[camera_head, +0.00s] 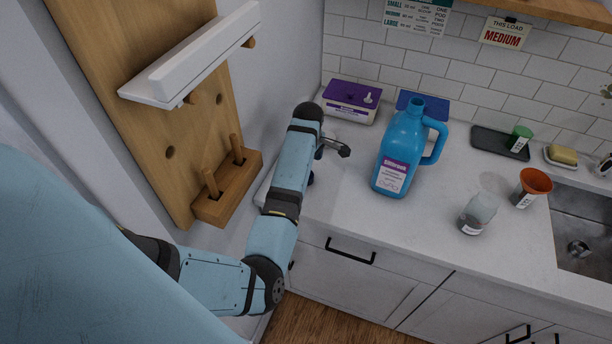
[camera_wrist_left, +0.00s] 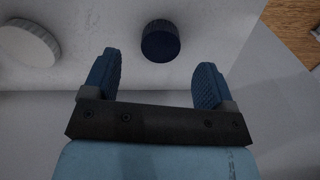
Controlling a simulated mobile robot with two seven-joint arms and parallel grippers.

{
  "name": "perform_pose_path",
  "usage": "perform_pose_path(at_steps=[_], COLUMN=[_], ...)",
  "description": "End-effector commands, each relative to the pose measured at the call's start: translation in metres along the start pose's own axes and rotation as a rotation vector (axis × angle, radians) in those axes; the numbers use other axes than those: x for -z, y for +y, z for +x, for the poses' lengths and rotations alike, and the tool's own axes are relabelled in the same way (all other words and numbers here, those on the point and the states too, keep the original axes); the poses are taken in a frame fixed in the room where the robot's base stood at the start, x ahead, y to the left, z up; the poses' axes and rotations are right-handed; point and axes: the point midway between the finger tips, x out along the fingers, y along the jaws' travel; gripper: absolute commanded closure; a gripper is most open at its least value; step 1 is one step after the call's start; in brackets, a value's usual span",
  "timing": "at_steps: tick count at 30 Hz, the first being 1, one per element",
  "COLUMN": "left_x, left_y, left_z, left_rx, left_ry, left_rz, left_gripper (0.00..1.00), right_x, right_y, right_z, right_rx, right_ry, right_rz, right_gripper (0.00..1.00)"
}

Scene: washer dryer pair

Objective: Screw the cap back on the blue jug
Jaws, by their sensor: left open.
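The blue jug (camera_head: 401,148) stands upright on the white counter, its handle to the right and its neck open at the top. A dark blue round cap (camera_wrist_left: 160,41) lies on a white surface in the left wrist view. My left gripper (camera_wrist_left: 160,62) is open and empty, with the cap just beyond and between its two fingertips, not gripped. My right gripper is not in view.
A white round lid-like thing (camera_wrist_left: 28,43) lies left of the cap. A purple-topped box (camera_head: 351,98) stands behind my arm. Counter in front of the jug is clear.

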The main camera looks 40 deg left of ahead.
Motion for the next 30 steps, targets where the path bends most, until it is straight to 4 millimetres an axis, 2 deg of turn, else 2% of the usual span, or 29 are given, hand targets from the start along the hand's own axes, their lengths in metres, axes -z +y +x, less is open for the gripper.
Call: perform_pose_path(at_steps=[4,9,20,21,22,27,28,30], left_x=[0.002,0.002,0.001,0.001,0.001,0.001,0.001,0.001], left_y=[-0.003,-0.002,-0.002,-0.002,-0.002,-0.002,-0.002,-0.002], left_z=[0.021,0.042,0.046,0.046,0.046,0.046,0.046,0.046], left_rx=[0.005,0.002,0.000,0.000,0.000,0.000,0.000,0.000], left_ry=[0.000,0.001,0.000,0.000,0.000,0.000,0.000,0.000], left_rz=[0.001,0.000,0.000,0.000,0.000,0.000,0.000,0.000], left_gripper=[0.21,0.21,0.21,0.24,0.30,0.70,0.73,0.74], right_x=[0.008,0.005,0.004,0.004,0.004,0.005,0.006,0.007], right_y=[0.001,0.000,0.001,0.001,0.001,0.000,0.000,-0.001], right_z=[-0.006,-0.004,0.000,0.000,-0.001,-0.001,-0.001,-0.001], right_rx=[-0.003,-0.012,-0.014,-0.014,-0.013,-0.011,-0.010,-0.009], right_ry=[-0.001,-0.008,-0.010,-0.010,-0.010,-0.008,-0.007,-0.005], right_rz=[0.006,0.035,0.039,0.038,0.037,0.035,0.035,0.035], right_gripper=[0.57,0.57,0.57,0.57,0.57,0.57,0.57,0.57])
